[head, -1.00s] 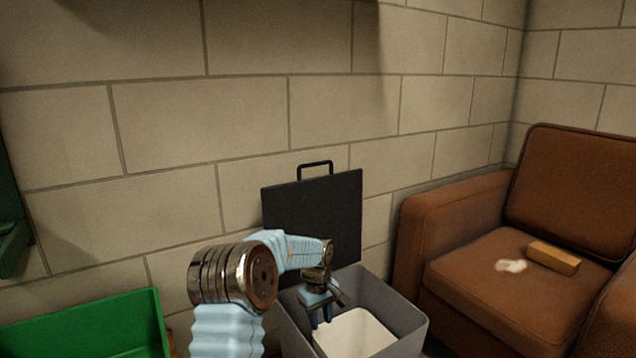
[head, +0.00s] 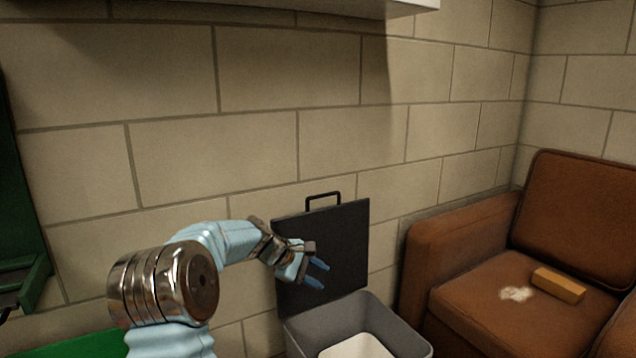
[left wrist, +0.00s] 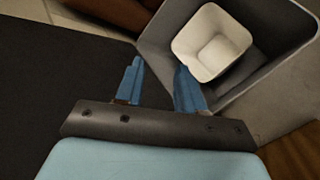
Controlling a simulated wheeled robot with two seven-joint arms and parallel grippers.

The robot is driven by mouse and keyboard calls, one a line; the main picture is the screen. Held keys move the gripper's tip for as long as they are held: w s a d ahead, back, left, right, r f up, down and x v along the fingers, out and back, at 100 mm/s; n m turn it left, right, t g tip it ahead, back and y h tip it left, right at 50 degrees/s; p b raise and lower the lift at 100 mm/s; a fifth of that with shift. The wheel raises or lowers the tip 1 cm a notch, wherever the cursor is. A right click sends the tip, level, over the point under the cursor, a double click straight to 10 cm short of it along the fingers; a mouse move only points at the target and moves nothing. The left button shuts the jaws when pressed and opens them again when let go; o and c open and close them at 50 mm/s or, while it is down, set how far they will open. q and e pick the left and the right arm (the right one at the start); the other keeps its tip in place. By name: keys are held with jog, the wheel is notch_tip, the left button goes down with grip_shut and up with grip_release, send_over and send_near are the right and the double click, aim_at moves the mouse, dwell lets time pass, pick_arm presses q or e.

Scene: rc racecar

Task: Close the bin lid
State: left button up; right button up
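The grey bin (head: 372,318) stands against the wall with its dark lid (head: 345,235) raised upright at the back. A black handle (head: 323,199) is on the lid's top edge. A white container sits inside the bin (head: 355,347). My left gripper (head: 317,274) is in front of the lid, above the bin's left side, with its blue fingers apart and nothing between them. In the left wrist view the left gripper (left wrist: 160,85) is open, with the dark lid (left wrist: 50,90) to the left and the bin (left wrist: 165,40) beyond the fingertips. My right gripper is not in view.
A brown armchair (head: 465,240) stands right of the bin, with a tan block (head: 558,285) and a whitish patch (head: 516,293) on its seat. A green container (head: 75,345) is at the lower left. A pale shelf edge (head: 405,7) juts out at the top.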

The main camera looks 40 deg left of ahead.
aim_at(319, 196)
pick_arm(q)
jog(key=s+a+r+n+t+y+p, duration=0.1)
jog(key=a+r+n+t+y+p, duration=0.2)
jog(key=r, duration=0.7)
jog(key=s+a+r+n+t, duration=0.2)
jog(key=a+r+t, duration=0.3)
jog(key=r, duration=0.4)
jog(key=shift+g, duration=0.5)
jog(key=x, duration=0.4)
jog(key=p+x, duration=0.1)
jog(key=x, duration=0.4)
jog(key=p+x, duration=0.1)
jog(key=x, duration=0.3)
jog(key=shift+w+a+f, duration=0.15)
jog(key=shift+w+a, duration=0.15)
jog(key=shift+a, duration=0.1)
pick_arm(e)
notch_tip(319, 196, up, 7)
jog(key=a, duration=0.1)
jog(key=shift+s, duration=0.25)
pick_arm(q)
grip_shut()
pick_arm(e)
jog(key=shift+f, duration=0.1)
